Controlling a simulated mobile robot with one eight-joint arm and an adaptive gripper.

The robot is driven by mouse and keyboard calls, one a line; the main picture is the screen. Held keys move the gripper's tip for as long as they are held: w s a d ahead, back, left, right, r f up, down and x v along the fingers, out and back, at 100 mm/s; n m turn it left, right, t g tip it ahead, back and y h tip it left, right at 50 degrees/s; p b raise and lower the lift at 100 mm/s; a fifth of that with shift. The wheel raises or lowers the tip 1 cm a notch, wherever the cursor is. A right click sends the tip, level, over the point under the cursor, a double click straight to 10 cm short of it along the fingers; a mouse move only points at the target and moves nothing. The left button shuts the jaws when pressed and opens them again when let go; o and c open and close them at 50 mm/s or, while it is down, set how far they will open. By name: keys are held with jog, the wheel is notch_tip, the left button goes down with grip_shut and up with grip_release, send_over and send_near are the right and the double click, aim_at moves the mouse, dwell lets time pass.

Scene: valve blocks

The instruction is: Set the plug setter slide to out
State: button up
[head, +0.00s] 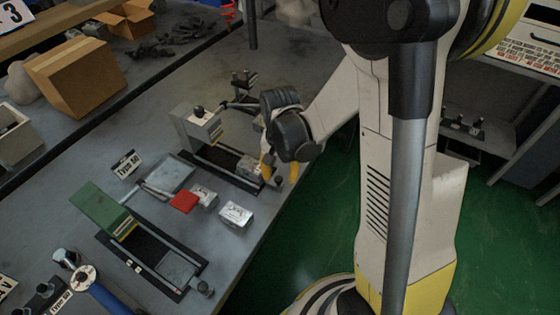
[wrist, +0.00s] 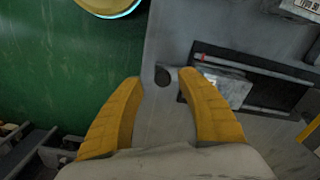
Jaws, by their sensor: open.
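My gripper (head: 279,170) is open and empty at the front end of the grey press-like fixture (head: 198,124), by the table's edge. A black track runs from this fixture toward my gripper, with a light metal block (head: 250,167) near its end. In the wrist view my gripper (wrist: 160,79) has a dark round knob (wrist: 164,77) between its fingertips; I cannot tell whether they touch it. The metal block (wrist: 228,90) shows on the black track just right of the right finger. No readable label tells which fixture is the plug setter.
A green fixture (head: 100,211) with its own track and end knob (head: 205,287) stands nearer. A red block (head: 184,202), white blocks (head: 236,214) and a grey tray (head: 170,174) lie between. Cardboard boxes (head: 82,75) stand at the back left. Green floor lies beyond the table's edge.

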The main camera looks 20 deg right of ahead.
notch_tip(320, 180, up, 10)
dwell(0.3)
dwell(0.3)
